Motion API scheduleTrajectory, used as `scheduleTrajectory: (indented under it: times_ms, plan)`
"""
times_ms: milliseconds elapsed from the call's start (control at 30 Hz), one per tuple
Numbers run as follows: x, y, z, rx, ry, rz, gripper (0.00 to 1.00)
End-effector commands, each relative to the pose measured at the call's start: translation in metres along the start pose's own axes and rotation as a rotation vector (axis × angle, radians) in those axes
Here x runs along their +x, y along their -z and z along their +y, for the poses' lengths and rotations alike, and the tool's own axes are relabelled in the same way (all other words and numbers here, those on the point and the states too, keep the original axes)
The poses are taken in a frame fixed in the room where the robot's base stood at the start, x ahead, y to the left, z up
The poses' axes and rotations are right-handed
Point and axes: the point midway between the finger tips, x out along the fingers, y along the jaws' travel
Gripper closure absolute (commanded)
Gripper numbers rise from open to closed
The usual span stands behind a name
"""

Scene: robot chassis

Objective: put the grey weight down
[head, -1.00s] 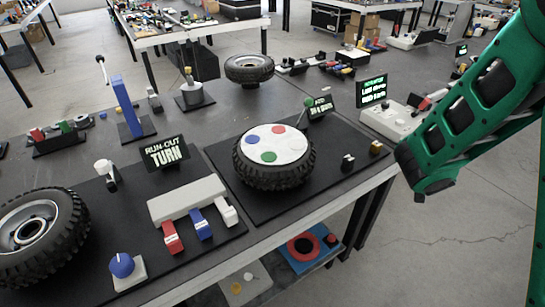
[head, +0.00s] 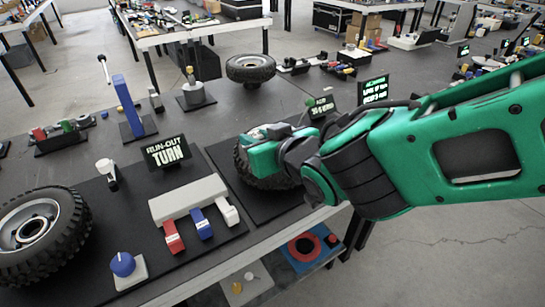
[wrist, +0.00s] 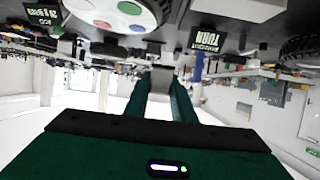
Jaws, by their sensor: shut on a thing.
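My gripper (wrist: 161,95) is shut on the grey weight (wrist: 161,77), a small grey block between the fingertips in the wrist view. In the head view my gripper (head: 268,150) is over the tyre (head: 243,165) and hides most of it. The weight cannot be made out in the head view. The wrist view is upside down and shows the tyre's white disc (wrist: 107,12) with coloured spots, apart from the fingers.
The RUN-OUT TURN sign (head: 166,152) stands left of the tyre. A grey block with red, blue and white levers (head: 188,198) is in front of it. A second tyre (head: 40,236) lies at the left. My arm covers the mat's right part.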

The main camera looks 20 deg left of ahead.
Motion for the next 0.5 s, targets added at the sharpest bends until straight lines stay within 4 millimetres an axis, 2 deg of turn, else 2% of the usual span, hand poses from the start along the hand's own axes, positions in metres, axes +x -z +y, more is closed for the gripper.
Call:
scheduleTrajectory:
  times_ms: [67, 167, 500]
  plan:
    - [-0.003, 0.002, -0.011, -0.009, 0.021, -0.001, 0.98]
    - [0.001, 0.001, -0.012, -0.014, 0.032, -0.003, 0.98]
    - [0.051, -0.02, 0.038, -0.013, 0.028, -0.005, 0.98]
